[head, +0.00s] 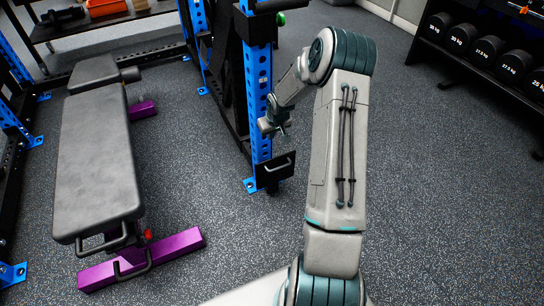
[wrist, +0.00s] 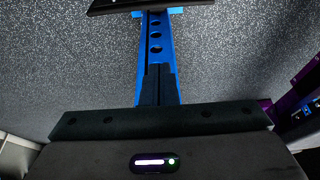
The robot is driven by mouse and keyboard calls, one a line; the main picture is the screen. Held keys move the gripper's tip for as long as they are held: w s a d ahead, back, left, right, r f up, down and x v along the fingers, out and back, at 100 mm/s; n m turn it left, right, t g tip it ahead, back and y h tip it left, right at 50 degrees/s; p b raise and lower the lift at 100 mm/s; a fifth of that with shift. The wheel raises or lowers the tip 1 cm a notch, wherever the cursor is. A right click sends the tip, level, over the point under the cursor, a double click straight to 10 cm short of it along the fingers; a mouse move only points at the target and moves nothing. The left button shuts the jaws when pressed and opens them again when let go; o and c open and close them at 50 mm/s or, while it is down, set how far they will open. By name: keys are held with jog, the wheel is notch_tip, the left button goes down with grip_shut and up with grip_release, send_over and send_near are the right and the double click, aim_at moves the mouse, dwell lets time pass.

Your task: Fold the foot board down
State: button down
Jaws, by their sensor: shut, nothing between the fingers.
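The foot board (head: 264,178) is a small black plate with a metal handle, low on the front of the blue rack post (head: 262,95). It looks raised against the post, though its exact tilt is hard to tell. My gripper (head: 272,131) is close to the post, a little above the board, and is apart from the handle. In the wrist view my shut, empty fingers (wrist: 160,70) lie over the blue post. A dark edge, probably the foot board (wrist: 112,6), crosses the top of that view, mostly cut off.
A grey padded bench (head: 95,150) with purple feet stands left of the post. A dumbbell rack (head: 490,65) is at the upper right. Speckled floor (head: 430,200) is clear right of my arm.

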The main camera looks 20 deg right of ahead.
jog(key=b+x, duration=0.5)
jog(key=x, duration=0.6)
jog(key=shift+s+d+r+b, duration=0.15)
jog(key=shift+s+r, duration=0.1)
jog(key=shift+s, duration=0.85)
jog(key=shift+s+a+r+b, duration=0.15)
jog(key=shift+s+r, duration=0.15)
jog(key=shift+s, duration=0.8)
jog(key=shift+s+d, duration=0.1)
jog(key=shift+d, duration=0.05)
